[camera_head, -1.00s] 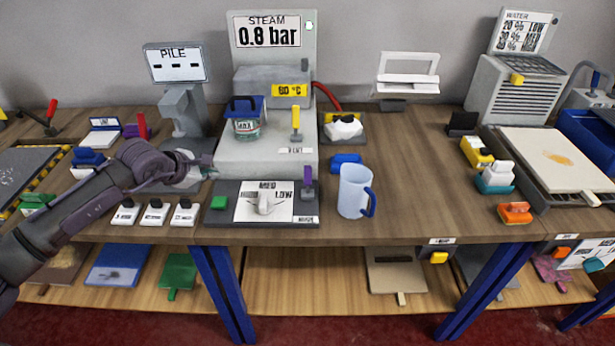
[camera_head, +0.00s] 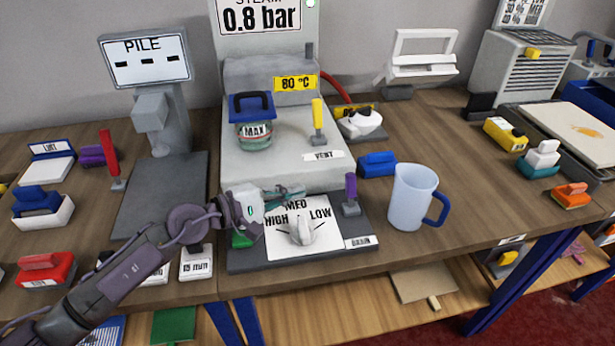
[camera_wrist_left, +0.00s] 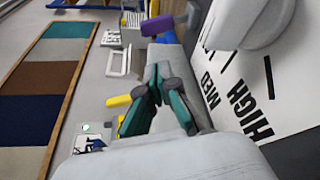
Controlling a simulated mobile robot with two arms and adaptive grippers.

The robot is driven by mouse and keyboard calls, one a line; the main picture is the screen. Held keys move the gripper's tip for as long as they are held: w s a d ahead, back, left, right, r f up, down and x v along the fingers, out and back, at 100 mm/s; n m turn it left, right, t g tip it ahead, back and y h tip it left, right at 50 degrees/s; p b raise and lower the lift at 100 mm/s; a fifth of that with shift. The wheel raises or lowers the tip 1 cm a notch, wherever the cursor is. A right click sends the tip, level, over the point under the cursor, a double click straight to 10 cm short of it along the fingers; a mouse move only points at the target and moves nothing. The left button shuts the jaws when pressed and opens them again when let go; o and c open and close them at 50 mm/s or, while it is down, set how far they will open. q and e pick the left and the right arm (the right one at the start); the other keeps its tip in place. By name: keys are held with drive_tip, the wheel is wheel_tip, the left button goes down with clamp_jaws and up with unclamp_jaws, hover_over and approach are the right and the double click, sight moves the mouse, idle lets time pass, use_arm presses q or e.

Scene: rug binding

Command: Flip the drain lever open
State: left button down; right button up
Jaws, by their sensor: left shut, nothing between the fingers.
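The drain lever is a small purple-handled lever (camera_head: 351,193) standing upright at the right of the control panel, above a label reading DRAIN (camera_head: 361,241). My left gripper (camera_head: 298,193) is shut and empty, over the back edge of the panel, to the left of the lever and apart from it. In the left wrist view the teal fingers (camera_wrist_left: 157,95) are closed together, and the purple handle (camera_wrist_left: 163,25) shows beyond them. The grey selector knob (camera_head: 302,231) sits on the white HIGH/MED/LOW plate, just in front of the gripper. My right gripper is not in view.
The steam unit (camera_head: 265,170) rises behind the panel, with a yellow vent lever (camera_head: 318,120) and a blue-lidded jar (camera_head: 254,137). A blue mug (camera_head: 412,200) stands close to the right of the drain lever, and a blue block (camera_head: 377,165) behind it.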

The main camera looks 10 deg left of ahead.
sight(351, 185)
use_arm(q)
drive_tip(key=shift+d+h, duration=0.1)
drive_tip(key=shift+h, duration=0.2)
drive_tip(key=shift+d+r, duration=0.15)
drive_tip(key=shift+s+d, duration=0.15)
drive_tip(key=shift+w+d+p, duration=0.3)
drive_tip(key=shift+w, duration=0.15)
drive_tip(key=p+x, duration=0.1)
drive_tip(key=x, duration=0.7)
drive_tip(key=shift+p, duration=0.35)
drive_tip(key=shift+w+d, duration=0.3)
drive_tip(key=shift+d, duration=0.05)
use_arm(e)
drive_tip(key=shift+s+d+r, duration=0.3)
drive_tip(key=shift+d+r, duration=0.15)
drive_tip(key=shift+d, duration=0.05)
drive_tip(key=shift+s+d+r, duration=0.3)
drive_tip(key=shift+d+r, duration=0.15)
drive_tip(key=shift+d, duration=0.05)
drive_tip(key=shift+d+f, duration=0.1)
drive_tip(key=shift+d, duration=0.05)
